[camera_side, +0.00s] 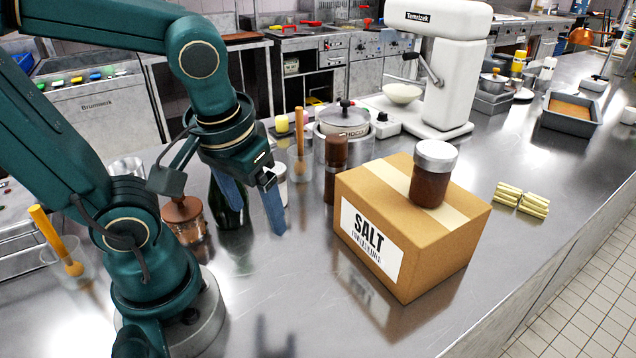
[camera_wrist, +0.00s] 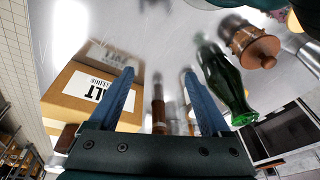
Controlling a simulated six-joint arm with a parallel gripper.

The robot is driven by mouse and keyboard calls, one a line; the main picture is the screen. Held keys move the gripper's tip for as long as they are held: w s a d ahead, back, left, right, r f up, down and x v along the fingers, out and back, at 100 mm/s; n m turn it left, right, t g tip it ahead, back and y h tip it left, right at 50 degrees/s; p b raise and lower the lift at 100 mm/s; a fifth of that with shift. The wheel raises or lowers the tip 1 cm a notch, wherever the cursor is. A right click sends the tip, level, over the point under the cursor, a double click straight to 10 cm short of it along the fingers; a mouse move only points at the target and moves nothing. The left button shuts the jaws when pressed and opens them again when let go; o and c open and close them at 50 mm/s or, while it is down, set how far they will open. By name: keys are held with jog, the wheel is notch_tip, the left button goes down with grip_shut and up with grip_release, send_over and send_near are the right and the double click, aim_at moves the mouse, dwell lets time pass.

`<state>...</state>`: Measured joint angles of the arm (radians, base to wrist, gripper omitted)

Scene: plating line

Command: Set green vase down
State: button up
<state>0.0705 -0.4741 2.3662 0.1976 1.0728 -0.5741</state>
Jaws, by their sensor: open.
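The green vase (camera_side: 232,214) is dark glass and stands on the metal counter (camera_side: 310,320), partly hidden behind my gripper's left finger in the side view. In the wrist view the vase (camera_wrist: 228,85) lies to the right of both fingers, outside the gap between them. My gripper (camera_side: 260,218) has blue fingers spread apart, with nothing held between them. It hovers above the counter, beside the vase; the wrist view also shows the open gap (camera_wrist: 158,72). The vase's upper part is hard to make out in the side view.
A salt box (camera_side: 440,240) with a brown jar (camera_side: 431,180) on top stands to the right. A pepper mill (camera_side: 336,160), a pot (camera_side: 342,120) and a glass with a wooden utensil (camera_side: 299,135) are behind. A copper-lidded jar (camera_side: 186,216) is left of the vase. The front counter is clear.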

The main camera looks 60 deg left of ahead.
jog(key=shift+w+d+r+m+t+h, duration=0.3)
jog(key=shift+d+r+m+t, duration=0.2)
jog(key=shift+m, duration=0.3)
jog(key=shift+w+d+r+m+t+h, duration=0.15)
jog(key=shift+d+r+m+t+h, duration=0.25)
jog(key=shift+m+t, duration=0.35)
jog(key=shift+w+d+r+m+t+h, duration=0.25)
jog(key=shift+d+m+t, duration=0.25)
jog(key=shift+m, duration=0.35)
